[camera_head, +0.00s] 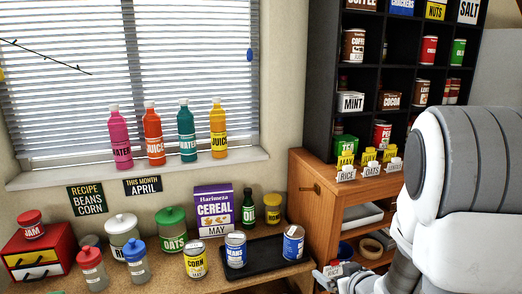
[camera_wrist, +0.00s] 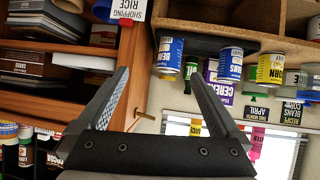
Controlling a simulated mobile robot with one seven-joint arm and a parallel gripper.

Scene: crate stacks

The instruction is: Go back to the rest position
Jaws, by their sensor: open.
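My gripper (camera_wrist: 158,75) is open in the wrist view, its two dark fingers spread wide with nothing between them. The wrist view is upside down. Past the fingertips are a blue-labelled beans can (camera_wrist: 170,54), another blue-and-white can (camera_wrist: 230,62) and a yellow corn can (camera_wrist: 270,68), all apart from the fingers.
A counter (camera_head: 150,284) carries a black tray (camera_head: 265,262), cans, jars and a cereal box (camera_head: 214,211). A wooden cabinet (camera_head: 302,200) and black shelf (camera_head: 326,100) stand beside my arm. Bottles line the windowsill (camera_head: 60,178). A shopping card (camera_wrist: 128,10) is near the fingers.

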